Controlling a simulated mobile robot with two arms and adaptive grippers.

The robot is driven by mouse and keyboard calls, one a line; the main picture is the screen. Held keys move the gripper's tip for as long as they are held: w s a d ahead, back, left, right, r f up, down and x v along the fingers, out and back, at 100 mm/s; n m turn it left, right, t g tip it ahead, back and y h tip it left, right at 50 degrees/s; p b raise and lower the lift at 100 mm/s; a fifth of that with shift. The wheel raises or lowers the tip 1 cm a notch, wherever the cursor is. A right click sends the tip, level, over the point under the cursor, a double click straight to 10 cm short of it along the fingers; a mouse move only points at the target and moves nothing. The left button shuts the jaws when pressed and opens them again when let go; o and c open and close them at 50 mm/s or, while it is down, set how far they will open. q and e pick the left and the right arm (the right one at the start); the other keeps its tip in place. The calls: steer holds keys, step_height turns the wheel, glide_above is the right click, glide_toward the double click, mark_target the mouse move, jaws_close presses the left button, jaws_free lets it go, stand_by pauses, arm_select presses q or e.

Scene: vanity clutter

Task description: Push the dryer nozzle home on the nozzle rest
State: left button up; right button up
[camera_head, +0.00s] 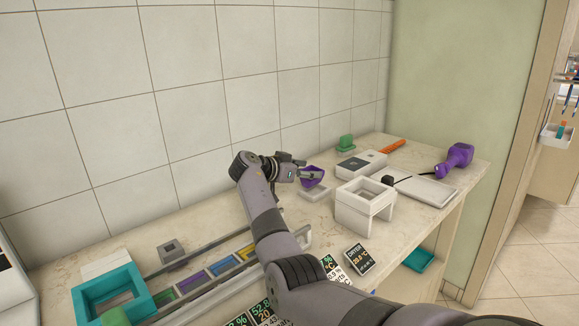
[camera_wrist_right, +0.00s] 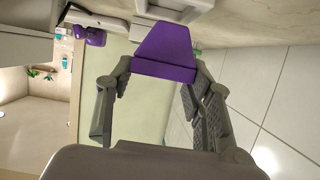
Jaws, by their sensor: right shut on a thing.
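The dryer nozzle, a purple wedge-shaped piece (camera_head: 316,172), is between the fingers of my right gripper (camera_head: 306,175) toward the back of the counter. In the right wrist view, the nozzle (camera_wrist_right: 165,50) sits at the fingertips of the gripper (camera_wrist_right: 162,74), its wider end toward the fingers. My right gripper is shut on it. A low pale grey block (camera_head: 318,194), which looks like the nozzle rest, lies on the counter just below the nozzle. Whether the two touch cannot be told; the gripper partly hides the place. My left gripper is not in view.
A white box-like stand (camera_head: 364,212) is close on the right. A rail with coloured blocks (camera_head: 191,286) runs front left. The tiled wall is behind.

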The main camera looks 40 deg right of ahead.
arm_select(q)
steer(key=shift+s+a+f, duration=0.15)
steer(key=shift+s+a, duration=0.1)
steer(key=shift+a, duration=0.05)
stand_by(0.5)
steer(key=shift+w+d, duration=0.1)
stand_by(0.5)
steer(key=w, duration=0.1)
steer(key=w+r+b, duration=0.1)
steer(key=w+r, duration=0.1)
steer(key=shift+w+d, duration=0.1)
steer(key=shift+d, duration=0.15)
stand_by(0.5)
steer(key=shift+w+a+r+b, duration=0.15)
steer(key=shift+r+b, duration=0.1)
steer(key=shift+b, duration=0.1)
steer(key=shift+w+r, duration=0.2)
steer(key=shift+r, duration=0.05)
